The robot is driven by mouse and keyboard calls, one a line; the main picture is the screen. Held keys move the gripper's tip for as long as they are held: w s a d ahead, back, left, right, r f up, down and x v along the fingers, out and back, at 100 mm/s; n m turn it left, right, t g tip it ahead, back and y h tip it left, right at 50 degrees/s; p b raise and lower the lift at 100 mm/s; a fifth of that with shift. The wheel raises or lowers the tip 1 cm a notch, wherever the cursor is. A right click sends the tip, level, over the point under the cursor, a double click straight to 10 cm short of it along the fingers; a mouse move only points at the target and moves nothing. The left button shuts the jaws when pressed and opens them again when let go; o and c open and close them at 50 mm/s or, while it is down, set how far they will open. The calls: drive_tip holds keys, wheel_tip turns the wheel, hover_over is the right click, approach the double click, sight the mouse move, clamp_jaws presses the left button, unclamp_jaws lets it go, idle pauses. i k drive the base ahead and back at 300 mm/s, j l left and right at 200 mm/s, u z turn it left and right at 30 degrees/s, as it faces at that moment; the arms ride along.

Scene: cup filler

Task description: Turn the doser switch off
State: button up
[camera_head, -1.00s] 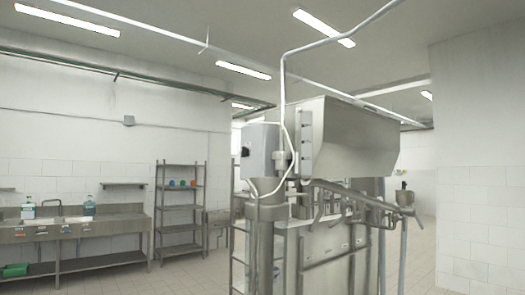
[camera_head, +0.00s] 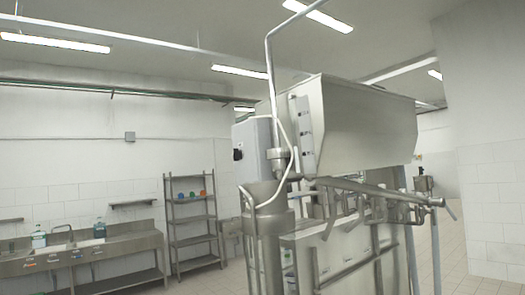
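The steel filling machine with a large hopper (camera_head: 365,128) stands right of the middle. A grey control box (camera_head: 257,150) is mounted at its left, with a small dark knob-like switch (camera_head: 238,154) on its left face. A narrow panel (camera_head: 303,135) with several dark controls sits on the hopper's near left edge. I cannot tell which of these is the doser switch, or its position. My gripper is not in view.
A round steel column (camera_head: 266,235) and a bent pipe (camera_head: 270,80) stand in front of the machine. A bar with handles (camera_head: 375,192) juts right. A sink counter (camera_head: 105,245) and rack (camera_head: 190,222) line the left wall. Floor shows at left and right.

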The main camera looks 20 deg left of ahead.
sight(237, 153)
drive_tip(key=i+j, duration=0.2)
drive_tip(key=j, duration=0.15)
drive_tip(key=i+j+z, duration=0.15)
drive_tip(key=j, duration=0.2)
drive_tip(key=i+j, duration=0.25)
drive_tip(key=i+j+z, duration=0.1)
drive_tip(key=j, duration=0.4)
drive_tip(key=i+j+z, duration=0.1)
drive_tip(key=i+j, duration=0.35)
drive_tip(key=j, duration=0.3)
drive_tip(key=z, duration=0.05)
